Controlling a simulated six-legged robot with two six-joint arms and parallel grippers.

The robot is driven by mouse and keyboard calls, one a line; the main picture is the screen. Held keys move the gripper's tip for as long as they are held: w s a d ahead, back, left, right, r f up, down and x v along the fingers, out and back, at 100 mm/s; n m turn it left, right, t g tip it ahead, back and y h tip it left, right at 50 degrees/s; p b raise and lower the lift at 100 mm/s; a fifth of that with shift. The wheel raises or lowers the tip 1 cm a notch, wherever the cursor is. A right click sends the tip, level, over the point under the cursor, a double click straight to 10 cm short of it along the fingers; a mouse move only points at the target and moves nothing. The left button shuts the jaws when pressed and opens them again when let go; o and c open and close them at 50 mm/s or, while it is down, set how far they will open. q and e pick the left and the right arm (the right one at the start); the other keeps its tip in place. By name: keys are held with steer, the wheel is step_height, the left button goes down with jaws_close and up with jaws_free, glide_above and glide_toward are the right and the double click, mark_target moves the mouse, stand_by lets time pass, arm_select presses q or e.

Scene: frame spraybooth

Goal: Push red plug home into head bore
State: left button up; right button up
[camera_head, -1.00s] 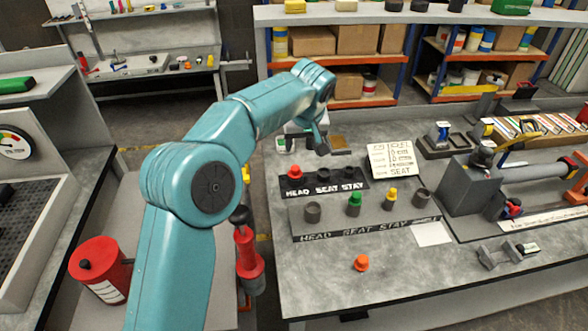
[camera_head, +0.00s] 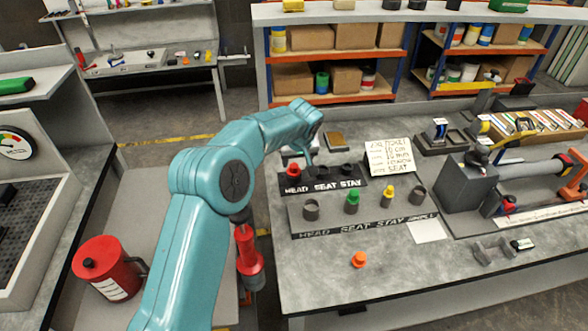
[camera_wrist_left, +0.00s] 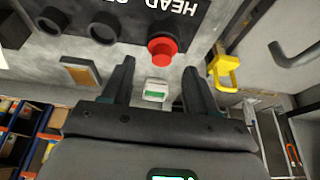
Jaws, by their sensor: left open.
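The red plug (camera_head: 293,171) stands at the HEAD end of the black plate (camera_head: 340,184) marked HEAD SEAT STAY. Its collar shows above the plate, and I cannot tell how deep it sits. It also shows in the left wrist view (camera_wrist_left: 162,48), just beyond the fingertips and roughly centred between them. The HEAD bore under it is hidden. My left gripper (camera_wrist_left: 158,72) is open and empty. In the head view the left gripper (camera_head: 308,155) is beside the plug at the back of the plate, partly hidden by its own arm. My right gripper is not in view.
A grey block (camera_head: 362,230) in front holds a green plug (camera_head: 352,203), a yellow plug (camera_head: 388,196) and dark open sockets. An orange plug (camera_head: 359,260) lies on the clear front bench. A white card (camera_head: 390,157) stands behind. A yellow part (camera_wrist_left: 224,72) is right of the fingers.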

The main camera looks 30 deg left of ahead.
mark_target(294, 165)
arm_select(q)
steer(key=p+x, duration=0.1)
steer(key=x, duration=0.3)
steer(key=shift+w+a+r+p, duration=0.1)
steer(key=shift+w+a+p, duration=0.05)
steer(key=shift+a+p, duration=0.2)
steer(key=shift+w+f, duration=0.15)
steer(key=shift+f, duration=0.25)
steer(key=shift+r, duration=0.1)
steer(key=shift+c, duration=0.9)
jaws_close()
